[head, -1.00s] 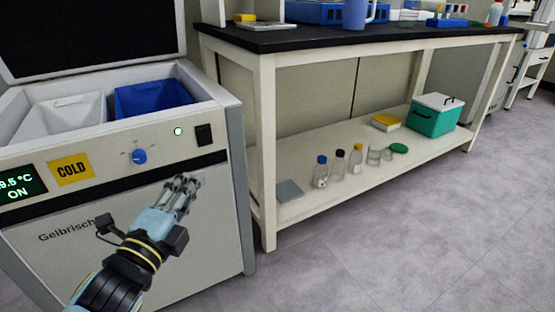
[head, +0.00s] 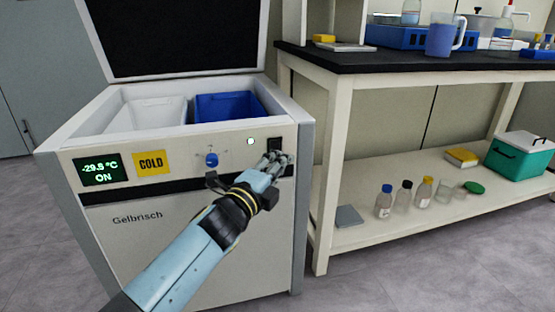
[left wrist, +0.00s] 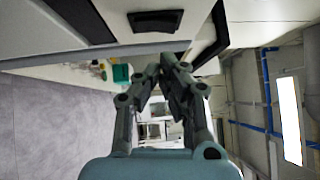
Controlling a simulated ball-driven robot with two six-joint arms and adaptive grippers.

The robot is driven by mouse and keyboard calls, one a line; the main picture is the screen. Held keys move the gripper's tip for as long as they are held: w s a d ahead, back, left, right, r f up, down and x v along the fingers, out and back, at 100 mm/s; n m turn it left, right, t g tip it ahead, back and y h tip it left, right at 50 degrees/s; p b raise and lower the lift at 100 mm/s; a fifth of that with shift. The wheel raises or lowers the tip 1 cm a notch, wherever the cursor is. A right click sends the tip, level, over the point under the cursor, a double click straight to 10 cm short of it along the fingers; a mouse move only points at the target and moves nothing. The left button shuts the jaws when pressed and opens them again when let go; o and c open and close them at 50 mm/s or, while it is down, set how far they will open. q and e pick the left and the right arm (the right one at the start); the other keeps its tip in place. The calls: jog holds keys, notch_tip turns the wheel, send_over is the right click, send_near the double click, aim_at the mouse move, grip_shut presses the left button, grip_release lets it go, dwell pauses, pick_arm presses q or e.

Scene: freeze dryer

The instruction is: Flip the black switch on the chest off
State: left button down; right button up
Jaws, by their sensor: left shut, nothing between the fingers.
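The black switch (head: 274,144) sits on the right of the front panel of the white chest (head: 250,225), whose lid is up. It also shows in the left wrist view as a dark rocker in a black frame (left wrist: 155,21). My left gripper (head: 276,159) is shut and empty, with its fingertips at the lower edge of the switch in the head view. In the left wrist view the fingertips (left wrist: 165,62) are close to the switch; I cannot tell if they touch it. The round light (head: 250,141) left of the switch is lit, and the display (head: 101,169) reads ON. My right gripper is not in view.
A blue knob (head: 211,160) and a yellow COLD label (head: 149,163) are on the same panel. White and blue bins (head: 228,107) are inside the open chest. A bench (head: 340,150) with bottles on its lower shelf stands close at the right.

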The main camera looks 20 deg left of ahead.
aim_at(275, 149)
pick_arm(q)
jog(key=shift+w+a+r, duration=0.15)
jog(key=shift+w+a, duration=0.5)
jog(key=shift+w, duration=0.25)
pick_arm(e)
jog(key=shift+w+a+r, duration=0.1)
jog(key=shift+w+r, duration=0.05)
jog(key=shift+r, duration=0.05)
